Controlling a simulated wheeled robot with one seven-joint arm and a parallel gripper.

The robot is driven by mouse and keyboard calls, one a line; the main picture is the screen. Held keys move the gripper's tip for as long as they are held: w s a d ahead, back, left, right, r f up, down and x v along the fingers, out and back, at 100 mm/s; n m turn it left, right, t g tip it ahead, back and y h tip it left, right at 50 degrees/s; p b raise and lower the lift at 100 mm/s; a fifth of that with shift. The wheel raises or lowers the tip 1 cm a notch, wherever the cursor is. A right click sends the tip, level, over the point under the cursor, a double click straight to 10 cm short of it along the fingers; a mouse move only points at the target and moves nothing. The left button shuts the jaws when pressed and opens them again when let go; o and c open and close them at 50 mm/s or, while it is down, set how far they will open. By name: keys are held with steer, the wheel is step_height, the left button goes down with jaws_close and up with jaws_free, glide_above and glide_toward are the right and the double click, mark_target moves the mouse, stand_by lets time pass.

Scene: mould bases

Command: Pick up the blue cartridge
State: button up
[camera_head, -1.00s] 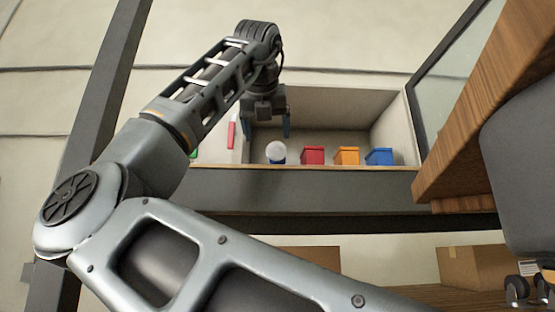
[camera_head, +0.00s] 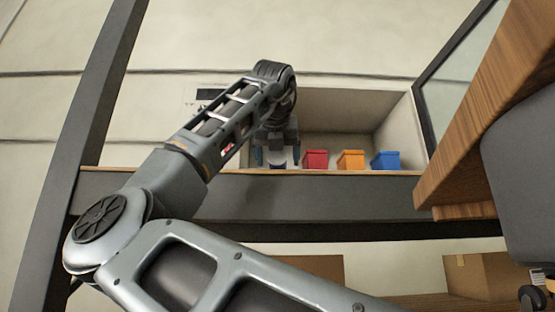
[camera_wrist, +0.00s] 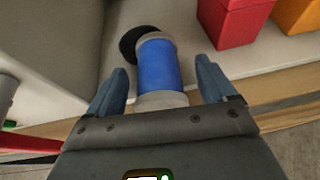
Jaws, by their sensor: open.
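The blue cartridge (camera_wrist: 158,66) is a blue cylinder with pale grey ends. In the wrist view it stands between the two fingers of my gripper (camera_wrist: 165,88), with a gap on each side. The fingers are open and do not appear to touch it. In the head view my gripper (camera_head: 277,156) is low inside the shelf compartment, and the cartridge (camera_head: 282,165) is mostly hidden behind it, only a little of it showing. A dark round thing (camera_wrist: 133,43) lies behind the cartridge's far end.
A red box (camera_head: 315,159), an orange box (camera_head: 350,160) and a blue box (camera_head: 385,160) stand in a row to the right of the cartridge. The shelf's front edge (camera_head: 330,172) runs close below. A wooden panel (camera_head: 480,110) is at the right.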

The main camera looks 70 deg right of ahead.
steer(key=shift+x, duration=0.75)
steer(key=c, duration=1.3)
steer(key=shift+o, duration=0.2)
steer(key=shift+r, duration=0.1)
steer(key=shift+r, duration=0.45)
step_height(320, 180, up, 3)
steer(key=shift+f, duration=0.15)
steer(key=s+a+r, duration=0.1)
steer(key=s+r, duration=0.6)
steer(key=s, duration=0.4)
steer(key=shift+s+a+b, duration=0.15)
steer(key=shift+s+b, duration=0.1)
steer(key=shift+b, duration=0.1)
steer(key=shift+r, duration=0.15)
